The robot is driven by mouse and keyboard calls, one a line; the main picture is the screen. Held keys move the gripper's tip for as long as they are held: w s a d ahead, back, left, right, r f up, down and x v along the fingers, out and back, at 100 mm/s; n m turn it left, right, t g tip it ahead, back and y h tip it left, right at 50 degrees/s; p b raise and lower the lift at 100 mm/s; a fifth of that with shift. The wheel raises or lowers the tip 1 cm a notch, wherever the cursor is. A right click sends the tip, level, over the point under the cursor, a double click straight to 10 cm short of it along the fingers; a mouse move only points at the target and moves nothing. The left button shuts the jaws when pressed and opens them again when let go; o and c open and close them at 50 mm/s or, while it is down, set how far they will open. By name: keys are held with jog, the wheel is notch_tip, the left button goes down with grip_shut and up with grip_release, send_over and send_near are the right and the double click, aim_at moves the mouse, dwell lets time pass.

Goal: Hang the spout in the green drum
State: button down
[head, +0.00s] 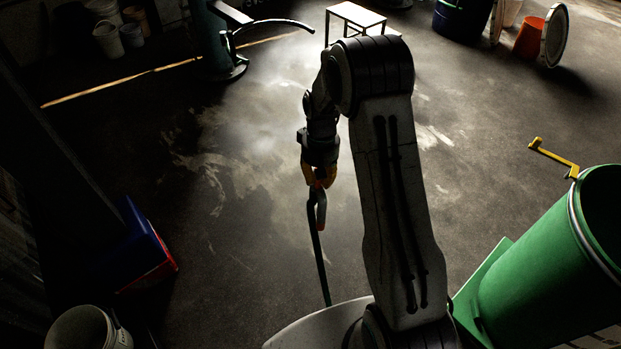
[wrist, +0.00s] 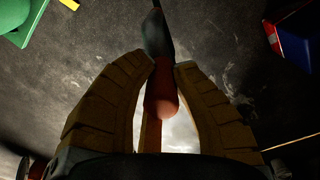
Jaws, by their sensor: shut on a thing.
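The spout (head: 322,250) is a slim dark tube with a reddish handle at its top. My gripper (head: 320,180) is shut on that handle, and the tube hangs down, slightly tilted, over open floor. In the wrist view, the handle of the spout (wrist: 162,100) lies between the two yellowish fingers of my gripper (wrist: 164,68). The green drum (head: 545,285) is at the lower right of the head view, tilted, with its open mouth and pale rim band toward the upper right. The spout is well left of the drum and apart from it. The drum's inside is mostly dark.
A yellow crank-like piece (head: 553,158) projects near the drum's rim. A blue and red bin (head: 150,250) and a whitish bucket (head: 80,328) stand at left. A green column stand (head: 215,45) and a small white-topped table (head: 355,15) are farther back. The middle floor is clear.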

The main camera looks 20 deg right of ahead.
jog(key=s+d+r+m+p, duration=0.25)
jog(key=s+d, duration=0.35)
jog(key=d, duration=0.6)
jog(key=s+d+r+m+p, duration=0.1)
jog(key=s+d+m, duration=0.35)
jog(key=d, duration=0.65)
jog(key=s+d+r+m+p, duration=0.1)
jog(key=s+d+r+m, duration=0.15)
jog(key=s+d, duration=0.65)
jog(key=s+d+r+m+p, duration=0.25)
jog(key=s+d+m, duration=0.25)
jog(key=s+d, duration=0.45)
jog(key=s+d+r+m+p, duration=0.1)
jog(key=s+d+r+m, duration=0.5)
jog(key=s, duration=0.6)
jog(key=s+r+m, duration=0.2)
jog(key=m, duration=1.3)
jog(key=s+d+r+m, duration=0.1)
jog(key=s+r+m, duration=0.1)
jog(key=m, duration=1.4)
jog(key=shift+s+h, duration=0.3)
